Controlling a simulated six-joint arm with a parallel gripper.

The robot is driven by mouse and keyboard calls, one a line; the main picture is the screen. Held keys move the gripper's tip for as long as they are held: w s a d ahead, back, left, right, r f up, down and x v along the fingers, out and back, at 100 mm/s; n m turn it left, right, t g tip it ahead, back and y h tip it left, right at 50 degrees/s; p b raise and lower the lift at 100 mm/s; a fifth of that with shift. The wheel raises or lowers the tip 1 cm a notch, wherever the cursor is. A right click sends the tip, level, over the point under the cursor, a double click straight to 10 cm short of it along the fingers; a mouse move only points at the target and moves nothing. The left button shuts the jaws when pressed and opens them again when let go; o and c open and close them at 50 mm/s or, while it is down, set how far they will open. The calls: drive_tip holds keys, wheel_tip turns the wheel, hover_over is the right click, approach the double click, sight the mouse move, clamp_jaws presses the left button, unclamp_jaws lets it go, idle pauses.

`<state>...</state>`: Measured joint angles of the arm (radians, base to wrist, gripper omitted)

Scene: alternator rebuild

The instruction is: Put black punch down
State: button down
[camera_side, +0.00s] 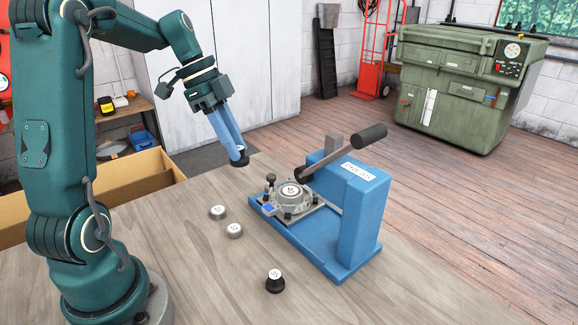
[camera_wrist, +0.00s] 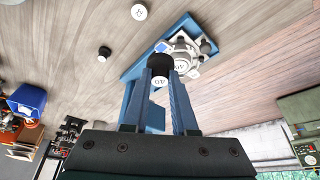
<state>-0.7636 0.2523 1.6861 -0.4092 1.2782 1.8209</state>
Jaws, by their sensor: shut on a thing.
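My gripper (camera_side: 234,148) is shut on the black punch (camera_side: 240,160), held in the air above the far edge of the wooden table, left of the blue press (camera_side: 358,215). In the wrist view the black punch (camera_wrist: 159,64) sits between the two blue fingers of my gripper (camera_wrist: 161,80), with a pale marked end face toward the camera. A second dark piece with a light top (camera_side: 275,281) stands on the table at the front; a dark piece also shows on the table in the wrist view (camera_wrist: 104,52).
Two silver round pieces (camera_side: 217,212) (camera_side: 234,230) lie left of the press. The press bed carries a round metal part (camera_side: 291,192), and its lever (camera_side: 345,152) sticks up to the right. The table (camera_side: 190,270) is bare at front left. A cardboard box (camera_side: 150,172) stands behind it.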

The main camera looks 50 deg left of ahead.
drive_tip(key=s+d+f+m+g, duration=0.1)
drive_tip(key=d+f+m, duration=0.2)
drive_tip(key=d, duration=0.5)
drive_tip(key=s+d+f+m+g, duration=0.1)
drive_tip(key=d+f+m, duration=0.3)
drive_tip(key=d, duration=0.4)
drive_tip(key=s+d+f+m+g, duration=0.2)
drive_tip(key=d+f+m, duration=0.1)
drive_tip(key=d, duration=0.5)
drive_tip(key=shift+s+f+h, duration=0.15)
drive_tip(key=shift+h, duration=0.25)
drive_tip(key=shift+f, duration=2)
drive_tip(key=shift+f, duration=0.15)
drive_tip(key=c, duration=0.7)
unclamp_jaws()
